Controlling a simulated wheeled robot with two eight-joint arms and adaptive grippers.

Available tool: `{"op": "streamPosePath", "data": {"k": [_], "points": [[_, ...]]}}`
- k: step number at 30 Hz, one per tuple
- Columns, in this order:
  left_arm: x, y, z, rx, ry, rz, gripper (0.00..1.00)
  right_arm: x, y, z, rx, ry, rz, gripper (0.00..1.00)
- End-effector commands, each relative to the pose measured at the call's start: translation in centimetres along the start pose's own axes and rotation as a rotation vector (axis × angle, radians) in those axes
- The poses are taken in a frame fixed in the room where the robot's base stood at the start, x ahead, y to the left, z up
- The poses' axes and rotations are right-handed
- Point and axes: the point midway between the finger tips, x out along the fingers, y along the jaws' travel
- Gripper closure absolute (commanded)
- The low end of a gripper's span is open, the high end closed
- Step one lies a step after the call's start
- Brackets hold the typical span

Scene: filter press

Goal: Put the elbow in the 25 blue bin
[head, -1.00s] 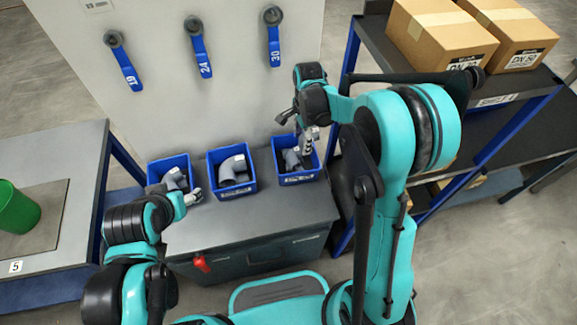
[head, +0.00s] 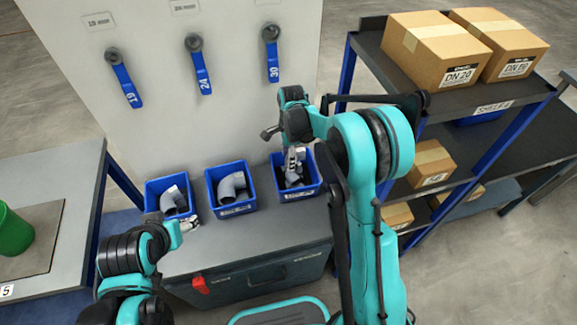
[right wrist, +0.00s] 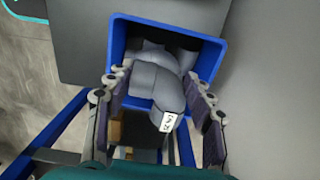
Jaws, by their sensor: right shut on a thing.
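Three blue bins stand in a row on the grey bench: the left bin (head: 153,201), the middle bin (head: 236,210) and the right bin (head: 300,194). Grey elbows lie in them. I cannot read the bin labels clearly. My right gripper (head: 294,165) is at the right bin. In the right wrist view, my right gripper (right wrist: 165,100) is shut on a grey elbow (right wrist: 166,94) with a white label, over the blue bin (right wrist: 205,58); more grey pieces lie behind it. My left gripper (head: 188,226) is in front of the left bin, its jaws unclear.
A panel with blue-handled valves (head: 203,75) rises behind the bins. A shelf rack (head: 455,107) with cardboard boxes (head: 445,48) stands at the right. A table (head: 50,170) with a green container (head: 13,232) is at the left.

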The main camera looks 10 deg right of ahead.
Motion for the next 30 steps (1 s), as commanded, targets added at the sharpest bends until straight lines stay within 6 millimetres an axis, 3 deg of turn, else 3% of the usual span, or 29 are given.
{"op": "streamPosePath", "data": {"k": [8,28,29,30], "points": [[1.5,0.0,1.1,0.0,0.0,0.0,0.37,3.9,-0.1,-0.2,0.0,0.0,0.0,0.81],[2.2,0.0,1.6,0.0,0.0,0.0,0.37,5.1,-0.1,-0.2,0.0,0.0,0.0,0.82],[2.2,0.0,1.6,0.0,0.0,0.0,0.37,5.1,-0.1,-0.2,0.0,0.0,0.0,0.45],[2.1,0.0,1.5,0.0,0.0,0.0,0.37,5.0,0.0,-0.2,0.0,0.0,0.0,0.34]]}}
